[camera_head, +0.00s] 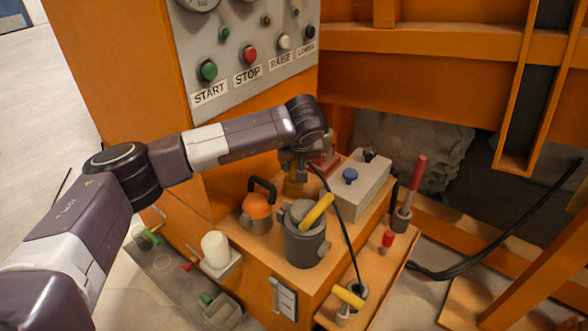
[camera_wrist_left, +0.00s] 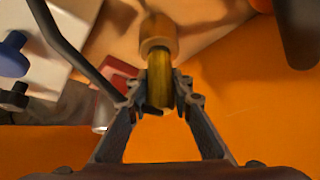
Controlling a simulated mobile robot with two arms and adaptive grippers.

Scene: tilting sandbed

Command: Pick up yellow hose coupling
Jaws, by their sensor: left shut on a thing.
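The yellow hose coupling (camera_wrist_left: 158,68) is a short ribbed yellow cylinder with a tan end piece (camera_wrist_left: 158,33). In the left wrist view it stands between the two fingers of my left gripper (camera_wrist_left: 157,92), which is shut on it. In the head view the left gripper (camera_head: 297,165) points down at the back of the orange bench, with the brassy yellow coupling (camera_head: 293,182) partly hidden below it. I cannot tell whether the coupling touches the bench. My right gripper is not in view.
A grey pot with a yellow handle (camera_head: 305,243), an orange round part with a black handle (camera_head: 257,206) and a pale box with knobs (camera_head: 358,185) stand close by. A thin black hose (camera_head: 340,222) runs past the gripper. The control panel (camera_head: 245,45) rises behind the arm.

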